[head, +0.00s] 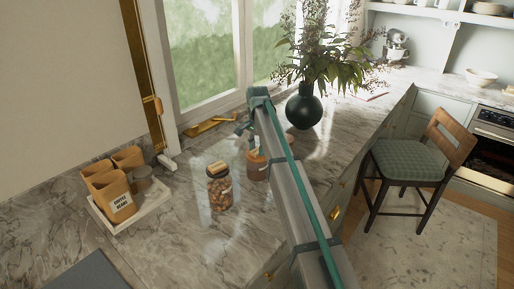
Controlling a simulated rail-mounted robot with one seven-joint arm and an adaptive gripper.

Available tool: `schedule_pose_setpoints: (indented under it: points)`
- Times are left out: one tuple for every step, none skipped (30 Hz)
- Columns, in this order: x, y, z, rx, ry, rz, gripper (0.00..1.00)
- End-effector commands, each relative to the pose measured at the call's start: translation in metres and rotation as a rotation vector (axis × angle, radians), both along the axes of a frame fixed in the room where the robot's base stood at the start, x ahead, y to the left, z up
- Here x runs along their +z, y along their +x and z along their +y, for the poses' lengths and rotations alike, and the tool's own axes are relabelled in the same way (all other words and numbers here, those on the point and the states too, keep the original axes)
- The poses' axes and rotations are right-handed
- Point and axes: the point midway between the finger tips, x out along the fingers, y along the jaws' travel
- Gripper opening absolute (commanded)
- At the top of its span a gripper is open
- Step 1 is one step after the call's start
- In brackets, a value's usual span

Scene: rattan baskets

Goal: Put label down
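My gripper (243,129) shows small and dark at the far end of my arm, above the counter and behind two glass jars. Its fingertips are too small to tell open from shut, and I cannot make out anything held in it. The nearer glass jar (220,193) holds brown contents and has a small tan piece (217,168) at its top. The other jar (256,168) stands behind it to the right, partly hidden by my arm, with a pale tan patch near its top. I cannot tell whether either tan piece is a loose label.
A white tray (153,204) at left holds several tan containers, one marked "COFFEE BEANS" (119,203). A dark vase (304,112) with branches stands behind my arm. The marble counter (190,243) is clear in front of the jars. A chair (412,160) stands at right.

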Motion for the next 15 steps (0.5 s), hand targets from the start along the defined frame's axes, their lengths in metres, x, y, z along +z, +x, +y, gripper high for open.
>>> schedule_pose_setpoints:
  points:
    - [0.0004,0.0000,0.0000,0.000,0.000,0.000,0.50]
    - [0.0005,0.0000,0.0000,0.000,0.000,0.000,0.55]
    - [0.0005,0.0000,0.0000,0.000,0.000,0.000,0.62]
    - [0.0005,0.0000,0.0000,0.000,0.000,0.000,0.64]
    - [0.0005,0.0000,0.0000,0.000,0.000,0.000,0.64]
    - [0.0006,0.0000,0.0000,0.000,0.000,0.000,0.64]
    - [0.0006,-0.0001,-0.0001,0.000,0.000,0.000,0.64]
    - [0.0006,-0.0001,-0.0001,0.000,0.000,0.000,0.64]
    - [0.0006,0.0000,0.0000,0.000,0.000,0.000,0.64]
    - [0.0006,0.0000,0.0000,0.000,0.000,0.000,0.64]
    - [0.0007,0.0000,0.0000,0.000,0.000,0.000,0.64]
    - [0.0010,0.0000,0.0000,0.000,0.000,0.000,0.64]
    - [0.0016,0.0001,0.0000,0.000,0.000,0.000,0.64]
    - [0.0027,0.0001,0.0000,0.000,0.000,0.000,0.64]
    - [0.0048,0.0003,0.0000,0.000,0.000,-0.001,0.64]
